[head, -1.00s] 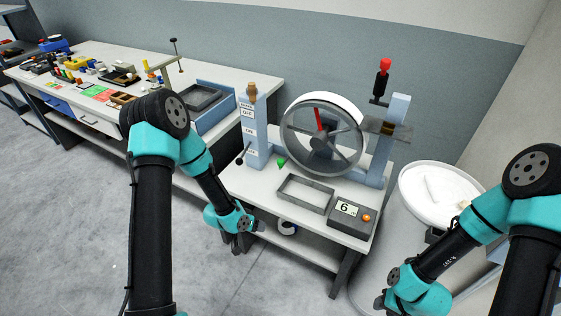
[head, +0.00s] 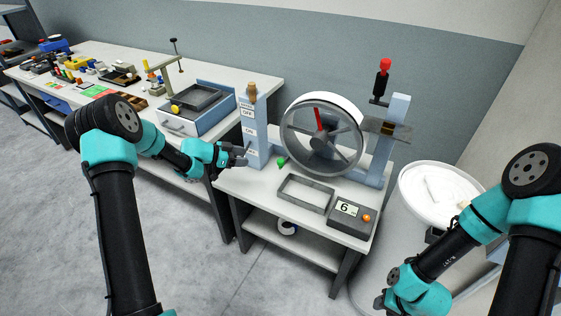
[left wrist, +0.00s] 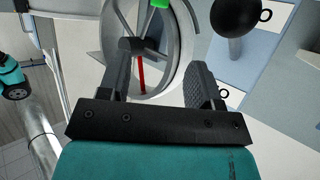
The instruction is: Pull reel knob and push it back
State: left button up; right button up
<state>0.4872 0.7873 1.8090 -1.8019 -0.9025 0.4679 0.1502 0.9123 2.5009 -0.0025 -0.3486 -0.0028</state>
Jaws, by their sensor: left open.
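The reel (head: 322,135), a grey wheel with a white rim and one red spoke (head: 320,119), stands upright on the small table. It fills the upper middle of the left wrist view (left wrist: 168,85). A green knob (head: 282,162) shows at its lower left, and at the top edge of the left wrist view (left wrist: 160,4). A black ball knob (left wrist: 234,17) is at the upper right there. My left gripper (head: 243,156) is open and empty beside the labelled blue post (head: 250,130); its fingers (left wrist: 157,66) point towards the reel. My right gripper (head: 382,303) is low, its jaws unclear.
A grey open frame (head: 306,194) and a counter box (head: 350,216) reading 6 occupy the small table's front. A red-topped black handle (head: 382,80) rises behind at right. A white round bin (head: 440,190) stands right of the table. A long cluttered bench (head: 215,93) runs left.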

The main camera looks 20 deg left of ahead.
aim_at(280, 160)
pick_arm(q)
jog(key=shift+r, duration=0.15)
jog(key=x, duration=1.7)
jog(key=shift+d, duration=0.15)
grip_shut()
dwell(0.4)
